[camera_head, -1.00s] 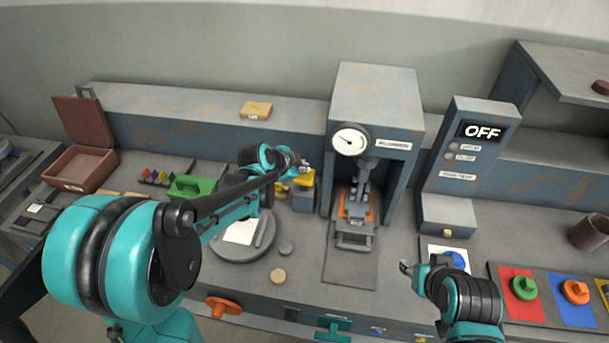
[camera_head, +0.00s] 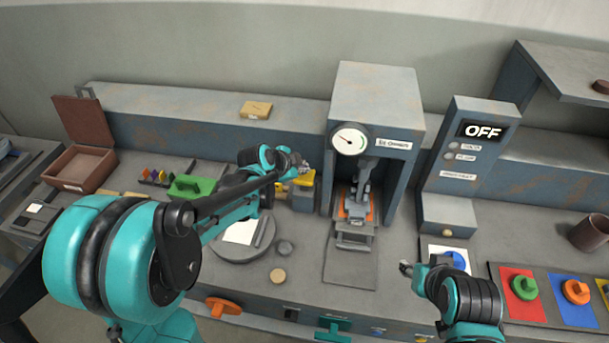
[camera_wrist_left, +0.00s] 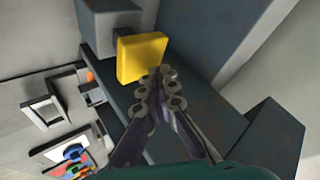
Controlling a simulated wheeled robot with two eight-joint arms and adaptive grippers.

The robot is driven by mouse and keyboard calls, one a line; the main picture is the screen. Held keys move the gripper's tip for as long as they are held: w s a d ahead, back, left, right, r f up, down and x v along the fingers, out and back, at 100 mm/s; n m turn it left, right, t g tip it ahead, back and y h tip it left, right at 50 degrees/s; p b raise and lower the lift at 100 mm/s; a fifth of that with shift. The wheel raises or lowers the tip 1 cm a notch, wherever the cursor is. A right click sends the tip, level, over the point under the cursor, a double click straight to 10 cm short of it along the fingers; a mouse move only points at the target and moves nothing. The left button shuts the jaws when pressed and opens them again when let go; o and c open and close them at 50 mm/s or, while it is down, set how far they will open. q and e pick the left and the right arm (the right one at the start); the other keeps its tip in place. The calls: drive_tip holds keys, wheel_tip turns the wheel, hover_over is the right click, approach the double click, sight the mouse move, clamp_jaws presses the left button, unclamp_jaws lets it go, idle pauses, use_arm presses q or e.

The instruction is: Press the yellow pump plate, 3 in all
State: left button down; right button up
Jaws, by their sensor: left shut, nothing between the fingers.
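The yellow pump plate (camera_head: 303,179) sits on a grey block (camera_head: 303,199) just left of the press cabinet. It also shows in the left wrist view (camera_wrist_left: 141,58) as a yellow square. My left gripper (camera_head: 304,167) is shut and empty. Its fingertips (camera_wrist_left: 158,72) are at the near edge of the plate in the wrist view; I cannot tell whether they touch it. My right gripper (camera_head: 405,268) is low at the front of the bench, far from the plate.
The press cabinet (camera_head: 376,90) with a round gauge (camera_head: 349,140) stands right of the plate. A panel reading OFF (camera_head: 481,131) stands further right. A green block (camera_head: 190,187) and a round grey tray (camera_head: 232,252) lie left. The bench front is mostly open.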

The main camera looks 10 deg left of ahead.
sight(304, 176)
use_arm(q)
drive_tip(key=shift+f, duration=0.3)
drive_tip(key=shift+f+b, duration=1.5)
drive_tip(key=shift+f, duration=0.15)
idle(1.3)
drive_tip(key=shift+r, duration=0.2)
drive_tip(key=shift+r+p, duration=1.65)
drive_tip(key=shift+r, duration=0.25)
wheel_tip(304, 176, up, 5)
drive_tip(key=p, duration=0.4)
idle(1.2)
